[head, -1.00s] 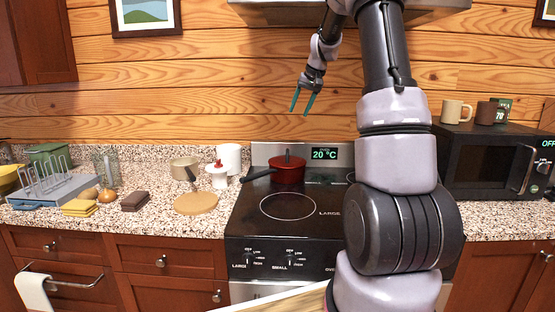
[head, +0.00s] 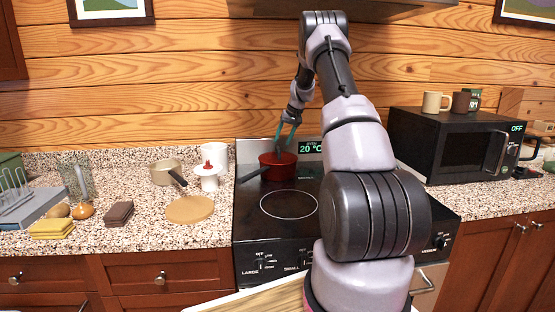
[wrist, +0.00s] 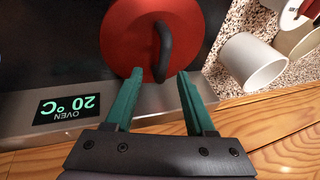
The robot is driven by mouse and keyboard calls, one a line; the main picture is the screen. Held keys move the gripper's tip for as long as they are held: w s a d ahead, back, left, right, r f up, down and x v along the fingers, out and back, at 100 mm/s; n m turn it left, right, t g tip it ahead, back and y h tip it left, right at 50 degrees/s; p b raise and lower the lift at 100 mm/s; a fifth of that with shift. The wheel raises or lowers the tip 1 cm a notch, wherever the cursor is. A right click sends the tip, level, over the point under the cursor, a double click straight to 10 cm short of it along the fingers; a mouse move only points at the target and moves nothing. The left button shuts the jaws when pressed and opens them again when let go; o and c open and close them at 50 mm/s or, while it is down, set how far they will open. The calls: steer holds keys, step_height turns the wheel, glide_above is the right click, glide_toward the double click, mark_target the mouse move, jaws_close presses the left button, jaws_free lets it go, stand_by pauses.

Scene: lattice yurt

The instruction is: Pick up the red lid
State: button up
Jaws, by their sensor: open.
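The red lid (wrist: 143,35) sits on a red pot at the back left of the stove; it also shows in the head view (head: 277,158). A dark arched handle (wrist: 162,50) stands on its top. My gripper (wrist: 157,75) is open, its two teal fingers pointing down at the lid. In the wrist view the handle's near end lies between the fingertips' directions. In the head view my gripper (head: 286,149) is right at the lid's top. I cannot tell whether the fingers touch it.
A white canister (head: 214,158), a red-topped white container (head: 207,178) and a beige saucepan (head: 165,172) are on the counter to the left. A microwave (head: 462,148) stands at right. The front burner (head: 289,205) is clear.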

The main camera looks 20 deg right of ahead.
mark_target(278, 146)
steer(key=x, duration=0.5)
steer(key=shift+a+f, duration=0.2)
steer(key=shift+a, duration=0.1)
jaws_close()
stand_by(1.1)
